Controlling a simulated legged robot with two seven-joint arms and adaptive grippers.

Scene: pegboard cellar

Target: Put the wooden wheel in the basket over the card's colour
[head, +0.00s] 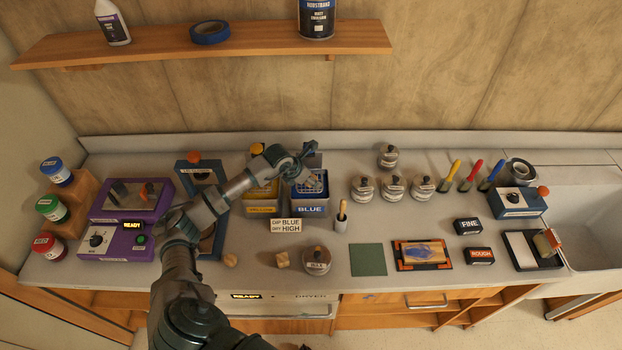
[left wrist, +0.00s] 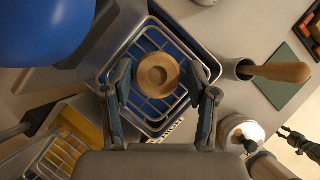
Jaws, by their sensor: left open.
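The card (head: 286,225) reads "DIP BLUE" and "DRY HIGH". The blue tank (head: 310,209), labelled BLUE, holds a wire basket (head: 310,189), partly hidden by my left gripper (head: 306,176) above it. In the left wrist view the round wooden wheel (left wrist: 157,75) lies over the mesh of this basket (left wrist: 148,123), inside its rim. My left gripper (left wrist: 161,90) is open, with a fingertip on each side of the wheel and small gaps between. The yellow tank (head: 262,208) with its own basket stands to the left. My right gripper (left wrist: 301,146) shows partly at the right edge; its opening is unclear.
A brush in a cup (head: 341,220) stands right of the blue tank. A lidded jar (head: 317,260), a wooden cube (head: 283,259) and a green mat (head: 368,260) lie in front. A shelf (head: 200,43) hangs above.

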